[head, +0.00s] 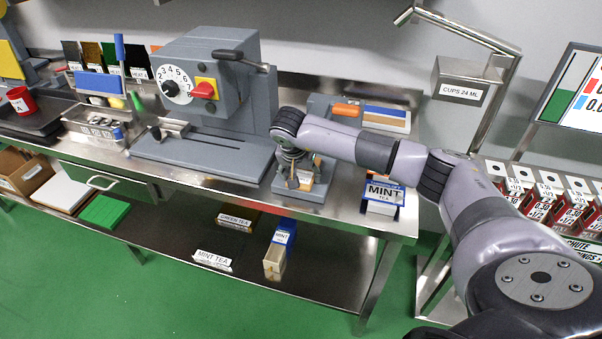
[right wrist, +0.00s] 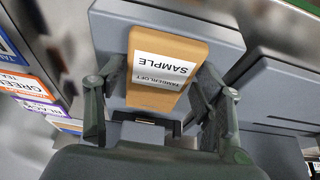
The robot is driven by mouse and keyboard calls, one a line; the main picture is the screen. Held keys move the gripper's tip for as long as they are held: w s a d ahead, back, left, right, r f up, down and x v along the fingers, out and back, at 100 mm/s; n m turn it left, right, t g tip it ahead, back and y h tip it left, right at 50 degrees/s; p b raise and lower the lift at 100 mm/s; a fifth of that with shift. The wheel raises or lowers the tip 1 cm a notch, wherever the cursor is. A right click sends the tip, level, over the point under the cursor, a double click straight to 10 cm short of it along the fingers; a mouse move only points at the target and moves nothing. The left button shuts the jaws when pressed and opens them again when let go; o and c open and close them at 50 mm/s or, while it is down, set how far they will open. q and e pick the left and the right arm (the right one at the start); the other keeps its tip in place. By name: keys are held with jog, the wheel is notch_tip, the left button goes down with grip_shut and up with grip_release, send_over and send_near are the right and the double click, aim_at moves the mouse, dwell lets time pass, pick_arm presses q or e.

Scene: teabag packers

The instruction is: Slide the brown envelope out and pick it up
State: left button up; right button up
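The brown envelope (right wrist: 165,75) bears a white label reading SAMPLE and lies in a grey holder (right wrist: 225,38). In the head view the envelope (head: 306,177) is a small tan patch, partly hidden by my right gripper. My right gripper (head: 298,181) points down over the holder (head: 312,193) at the bench's front edge. In the right wrist view its two fingers stand apart, one on each side of the envelope, with gaps between. It looks open and empty. My left gripper is not in view.
A large grey machine (head: 205,85) with a dial stands left of the holder. A MINT TEA box (head: 383,200) stands close on the right. Below, the lower shelf (head: 325,275) holds tea boxes.

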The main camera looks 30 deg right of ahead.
jog(key=o, duration=0.4)
jog(key=shift+c, duration=0.2)
jog(key=v, duration=1.2)
